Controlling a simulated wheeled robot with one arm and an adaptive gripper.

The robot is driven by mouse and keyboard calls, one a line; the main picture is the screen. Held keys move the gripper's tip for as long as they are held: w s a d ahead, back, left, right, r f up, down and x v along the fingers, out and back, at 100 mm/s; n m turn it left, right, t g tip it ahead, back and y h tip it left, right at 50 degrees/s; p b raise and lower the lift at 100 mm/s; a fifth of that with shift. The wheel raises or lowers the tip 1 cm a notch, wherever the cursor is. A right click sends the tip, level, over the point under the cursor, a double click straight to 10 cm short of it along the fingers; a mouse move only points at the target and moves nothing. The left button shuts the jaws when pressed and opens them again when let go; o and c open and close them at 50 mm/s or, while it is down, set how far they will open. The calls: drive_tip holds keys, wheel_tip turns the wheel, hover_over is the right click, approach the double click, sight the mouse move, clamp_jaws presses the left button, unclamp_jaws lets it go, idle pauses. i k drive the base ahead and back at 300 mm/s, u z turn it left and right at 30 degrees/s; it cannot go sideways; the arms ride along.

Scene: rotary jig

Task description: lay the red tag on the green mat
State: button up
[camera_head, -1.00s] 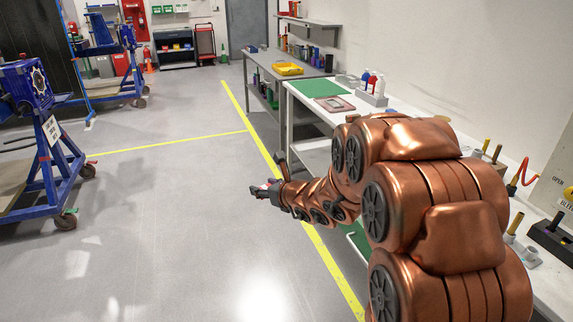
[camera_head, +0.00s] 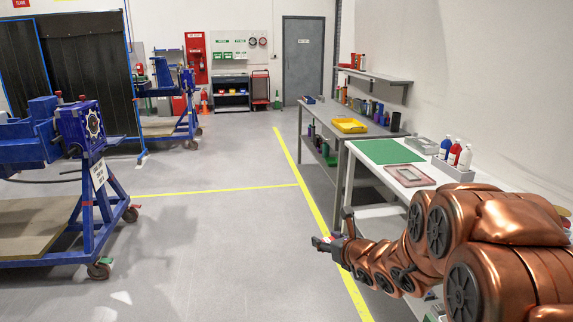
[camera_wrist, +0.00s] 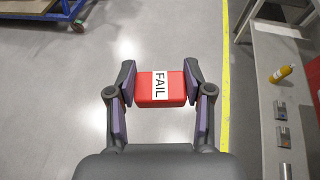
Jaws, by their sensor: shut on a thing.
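The red tag (camera_wrist: 146,89) has a white label reading FAIL. My gripper (camera_wrist: 160,88) is shut on it in the wrist view, with one finger at each end of the tag. In the head view my gripper (camera_head: 325,243) is held out over the floor, left of the white bench; the tag is too small to make out clearly there. The green mat (camera_head: 384,151) lies flat on the white bench, beyond and to the right of my gripper. Nothing lies on its visible surface.
A framed pink-grey panel (camera_head: 410,174) lies in front of the mat. A grey caddy (camera_head: 453,171) with bottles stands right of it. A grey bench with a yellow tray (camera_head: 349,125) is beyond. A blue rotary jig (camera_head: 85,190) stands left. The floor between is clear.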

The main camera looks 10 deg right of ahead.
sight(389, 149)
drive_tip(key=z, duration=0.2)
drive_tip(key=i, duration=1.45)
drive_tip(key=z, duration=0.3)
drive_tip(key=i, duration=2.5)
